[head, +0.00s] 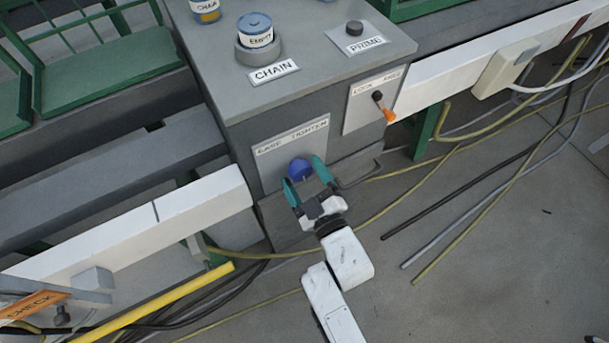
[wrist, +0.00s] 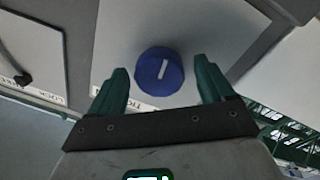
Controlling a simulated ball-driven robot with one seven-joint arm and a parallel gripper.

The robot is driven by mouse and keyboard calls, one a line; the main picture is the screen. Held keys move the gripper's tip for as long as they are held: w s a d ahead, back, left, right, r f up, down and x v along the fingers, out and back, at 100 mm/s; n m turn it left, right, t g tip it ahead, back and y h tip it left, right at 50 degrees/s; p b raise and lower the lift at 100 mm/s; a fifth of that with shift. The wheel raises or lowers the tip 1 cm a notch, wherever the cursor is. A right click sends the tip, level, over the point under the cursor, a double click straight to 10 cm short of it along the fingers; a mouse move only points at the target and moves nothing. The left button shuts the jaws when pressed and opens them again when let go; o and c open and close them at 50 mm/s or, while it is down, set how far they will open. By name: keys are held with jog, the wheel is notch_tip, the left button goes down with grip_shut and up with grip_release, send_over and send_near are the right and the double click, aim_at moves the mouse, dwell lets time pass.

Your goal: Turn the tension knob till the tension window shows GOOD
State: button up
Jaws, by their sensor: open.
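The tension knob is a round blue knob (head: 299,169) on a light plate (head: 291,148) lettered EASE and TIGHTEN, on the front of the grey machine box. In the wrist view the knob (wrist: 158,74) carries a white line, slightly tilted from upright in the picture. My gripper (head: 304,172) is open, with one teal finger on each side of the knob. In the wrist view there is a visible gap between the knob and each finger. I cannot tell whether the fingertips reach past its face. I cannot make out a tension window in either view.
A plate with an orange-tipped lever (head: 384,107), its label hard to read, sits right of the knob. On top stand a blue-lidded spool marked EMPTY (head: 256,30), a CHAIN label and a PRIME button (head: 354,28). Cables (head: 470,215) lie on the floor at right.

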jog(key=v, duration=1)
jog(key=shift+s+d+p, duration=0.25)
jog(key=shift+s+p, duration=0.1)
dwell(0.4)
jog(key=d+f+m+g+h+p, duration=0.25)
jog(key=d+m+g+h, duration=0.4)
jog(key=d, duration=0.95)
jog(key=s+d+r+m+g+h+p, duration=0.1)
jog(key=s+d+r+m+g, duration=0.1)
jog(key=s, duration=0.6)
jog(key=s+d+r+m+g+h+p, duration=0.1)
jog(key=s+d+r+m+g+h, duration=0.1)
jog(key=s+d+m+g, duration=0.3)
jog(key=s+d+g, duration=0.1)
jog(key=s+d, duration=0.1)
jog(key=s, duration=0.2)
jog(key=shift+p, duration=0.35)
